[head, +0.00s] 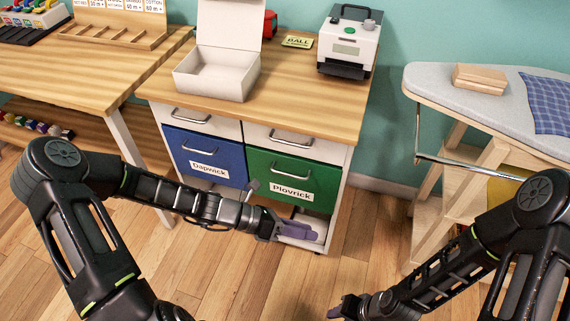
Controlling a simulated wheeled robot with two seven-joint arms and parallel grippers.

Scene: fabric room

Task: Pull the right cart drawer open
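The wooden-topped cart (310,105) stands in the middle of the head view. On its right side are a white upper drawer (325,143) with a metal handle and a green drawer (310,165) labelled Plovrick below it, also with a handle. Both look closed. On its left side are a white drawer (175,117) and a blue drawer (218,153) labelled Dapwick. My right gripper (337,309) is low at the bottom edge, away from the cart. Finger gaps are unclear.
An open white box (215,78), a yellow card (297,42) and a label printer (349,45) sit on the cart top. A wooden table (85,75) is at left. An ironing board (425,80) stands at right. Floor shows between cart and board.

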